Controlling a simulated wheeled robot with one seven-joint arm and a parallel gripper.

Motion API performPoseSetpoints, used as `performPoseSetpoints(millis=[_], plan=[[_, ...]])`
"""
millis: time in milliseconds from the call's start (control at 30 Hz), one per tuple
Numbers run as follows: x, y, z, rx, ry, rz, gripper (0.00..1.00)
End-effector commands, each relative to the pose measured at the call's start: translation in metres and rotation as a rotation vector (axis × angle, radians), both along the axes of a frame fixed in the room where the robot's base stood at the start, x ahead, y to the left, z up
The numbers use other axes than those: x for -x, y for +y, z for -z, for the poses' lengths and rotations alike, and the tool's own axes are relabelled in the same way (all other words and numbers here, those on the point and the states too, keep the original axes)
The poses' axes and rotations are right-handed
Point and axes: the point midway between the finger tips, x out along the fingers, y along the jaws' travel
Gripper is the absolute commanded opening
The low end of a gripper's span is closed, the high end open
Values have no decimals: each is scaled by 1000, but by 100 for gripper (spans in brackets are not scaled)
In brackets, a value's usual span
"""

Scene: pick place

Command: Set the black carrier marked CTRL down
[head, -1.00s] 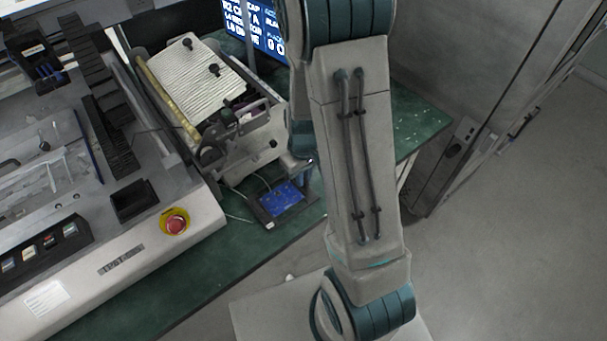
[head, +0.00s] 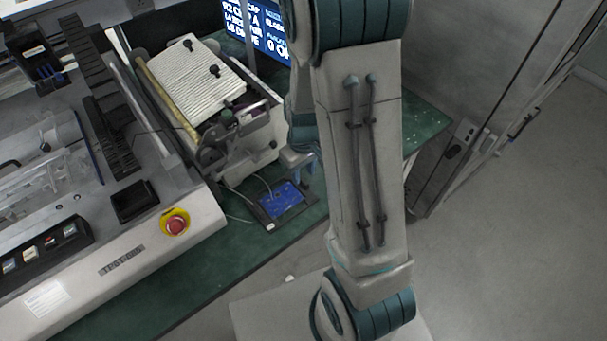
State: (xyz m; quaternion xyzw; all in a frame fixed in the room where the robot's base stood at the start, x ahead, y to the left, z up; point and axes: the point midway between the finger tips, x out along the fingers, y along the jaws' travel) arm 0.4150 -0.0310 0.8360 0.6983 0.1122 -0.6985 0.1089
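A black carrier with a blue board (head: 281,203) lies on the green bench top, near its front edge. No CTRL marking can be read at this size. My gripper (head: 305,175) is at the carrier's upper right corner, partly hidden behind my own arm. Its bluish fingers point down close to that corner. I cannot tell whether they touch the carrier or how far apart they are.
A grey machine with a red stop button (head: 175,223) fills the left. A fixture with a ribbed white plate (head: 196,78) stands behind the carrier, and a screen (head: 257,30) behind that. Bare green bench (head: 225,255) shows in front. A thin cable runs beside the carrier.

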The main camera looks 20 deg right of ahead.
Motion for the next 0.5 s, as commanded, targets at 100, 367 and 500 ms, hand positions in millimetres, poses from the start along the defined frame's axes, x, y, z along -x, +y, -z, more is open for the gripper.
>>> performPoseSetpoints(millis=[100,367,500], plan=[[-1,0,-27,0,-6,-1,34],[0,0,-74,1,-3,-1,34],[-1,0,-89,0,-2,0,34]])
